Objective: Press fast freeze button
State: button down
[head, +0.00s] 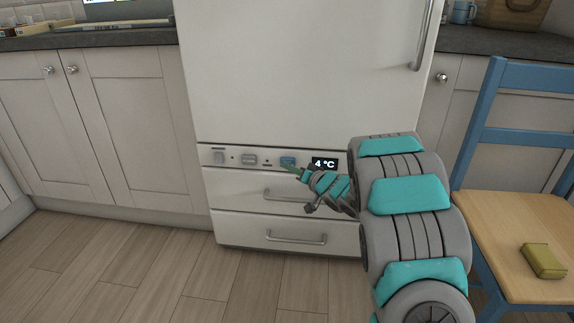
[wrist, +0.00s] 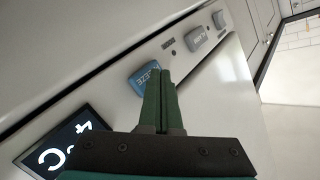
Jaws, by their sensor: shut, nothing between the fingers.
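The freeze button (wrist: 146,78) is blue with part of its label, ending in "EEZE", showing in the wrist view. In the head view the blue button (head: 288,161) sits on the fridge's control strip, just left of the "4 °C" display (head: 324,163). My gripper (wrist: 163,74) is shut and empty. Its green fingertips are right beside the blue button and cover its edge in the wrist view. The head view shows my gripper (head: 285,166) at the button's lower edge. I cannot tell whether they touch.
Grey buttons (head: 249,159) sit further left on the strip. Drawers with bar handles (head: 296,238) lie below it. A blue chair (head: 515,200) with a yellow sponge-like block (head: 543,261) stands at the right. The wooden floor (head: 150,260) at the left is clear.

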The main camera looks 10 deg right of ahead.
jog(key=shift+w+d+r+p, duration=0.15)
jog(key=shift+w+p, duration=0.3)
jog(key=shift+p, duration=0.3)
jog(key=shift+s, duration=0.15)
jog(key=shift+s+p, duration=0.25)
jog(key=shift+p, duration=0.15)
jog(key=s+a, duration=0.2)
jog(key=s, duration=0.3)
jog(key=shift+s, duration=0.35)
dwell(0.4)
